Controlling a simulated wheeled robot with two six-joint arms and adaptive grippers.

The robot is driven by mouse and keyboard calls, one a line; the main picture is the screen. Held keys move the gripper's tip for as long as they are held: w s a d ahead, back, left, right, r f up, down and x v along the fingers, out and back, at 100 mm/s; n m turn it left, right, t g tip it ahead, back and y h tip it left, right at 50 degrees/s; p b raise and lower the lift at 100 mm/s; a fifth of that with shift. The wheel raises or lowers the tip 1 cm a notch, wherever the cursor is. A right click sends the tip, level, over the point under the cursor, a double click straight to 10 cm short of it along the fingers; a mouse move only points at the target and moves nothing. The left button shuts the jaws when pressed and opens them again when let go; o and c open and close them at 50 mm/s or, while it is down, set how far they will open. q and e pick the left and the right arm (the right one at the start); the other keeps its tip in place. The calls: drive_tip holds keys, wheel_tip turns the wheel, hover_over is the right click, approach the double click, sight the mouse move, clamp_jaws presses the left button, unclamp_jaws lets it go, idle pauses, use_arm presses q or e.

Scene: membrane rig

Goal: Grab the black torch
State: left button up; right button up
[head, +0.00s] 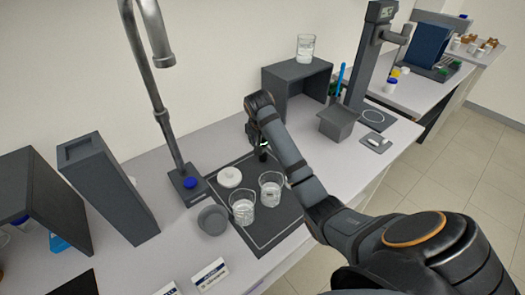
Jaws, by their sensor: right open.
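My right arm comes in from the lower right and reaches over the bench. My right gripper (262,154) is at its far end, pointing down above the back edge of the dark mat (284,222), near the dark open-fronted box. It is small in the picture and partly hidden by its own arm; it is open. I cannot make out a black torch for certain; dark shapes at the gripper blend together. My left gripper is not in view.
Two glass beakers (242,208) and a white round lid (230,177) are on the mat. A tap-like stand (163,110) rises behind. The dark box (285,88) carries a beaker (305,48). A grey pen holder (338,122) stands right.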

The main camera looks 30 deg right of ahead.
drive_tip(key=p+x, duration=0.1)
drive_tip(key=x, duration=0.4)
drive_tip(key=shift+a, duration=0.15)
drive_tip(key=shift+r, duration=0.1)
clamp_jaws()
